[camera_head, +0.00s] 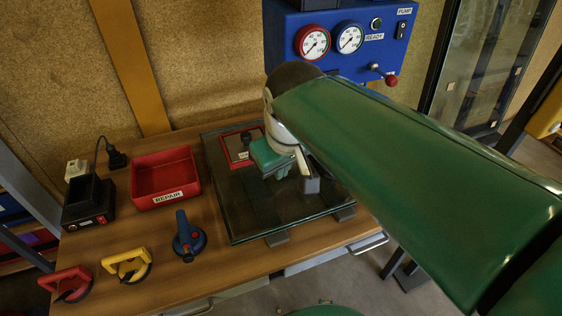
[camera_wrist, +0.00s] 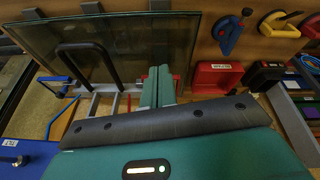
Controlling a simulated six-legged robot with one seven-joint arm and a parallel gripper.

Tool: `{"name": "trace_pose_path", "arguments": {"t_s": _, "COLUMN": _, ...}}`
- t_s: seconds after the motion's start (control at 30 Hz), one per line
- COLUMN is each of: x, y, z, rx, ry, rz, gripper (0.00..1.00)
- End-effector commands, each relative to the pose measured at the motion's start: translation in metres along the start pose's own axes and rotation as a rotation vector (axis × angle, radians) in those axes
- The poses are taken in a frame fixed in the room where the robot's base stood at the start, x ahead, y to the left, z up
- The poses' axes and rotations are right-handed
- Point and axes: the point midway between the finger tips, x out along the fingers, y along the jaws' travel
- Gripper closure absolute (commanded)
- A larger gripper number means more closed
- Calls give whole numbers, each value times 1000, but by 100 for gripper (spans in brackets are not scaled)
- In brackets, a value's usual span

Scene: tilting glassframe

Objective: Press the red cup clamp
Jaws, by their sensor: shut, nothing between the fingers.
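The red cup clamp (camera_head: 66,284) sits at the front left corner of the wooden bench, with its handle upward. In the wrist view the red cup clamp (camera_wrist: 312,26) is cut by the right edge. A yellow one (camera_head: 127,266) and a blue one (camera_head: 188,238) stand to its right. My gripper (camera_head: 280,170) is above the glass pane, well to the right of the red clamp and not touching it. In the wrist view its green fingers (camera_wrist: 158,82) are together, with nothing seen between them.
The glass pane (camera_head: 250,212) lies on the bench with a red-framed item (camera_head: 240,147) near its back. A red REPAIR tray (camera_head: 164,177) and a black box (camera_head: 89,205) stand at the left. A blue pump panel (camera_head: 390,50) is behind. Bare wood lies between tray and clamps.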

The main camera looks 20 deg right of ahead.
Motion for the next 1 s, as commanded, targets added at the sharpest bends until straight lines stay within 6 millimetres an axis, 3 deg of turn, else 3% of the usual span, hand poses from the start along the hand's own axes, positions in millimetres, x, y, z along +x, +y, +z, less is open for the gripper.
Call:
{"name": "trace_pose_path", "arguments": {"t_s": 0.37, "x": -1, "y": -3, "z": 4, "rx": 11, "ry": 12, "rz": 0, "gripper": 100}}
{"name": "trace_pose_path", "arguments": {"t_s": 0.7, "x": 1, "y": -10, "z": 52, "rx": 192, "ry": 163, "rz": 3, "gripper": 100}}
{"name": "trace_pose_path", "arguments": {"t_s": 1.0, "x": 3, "y": -10, "z": 58, "rx": 222, "ry": 185, "rz": 1, "gripper": 100}}
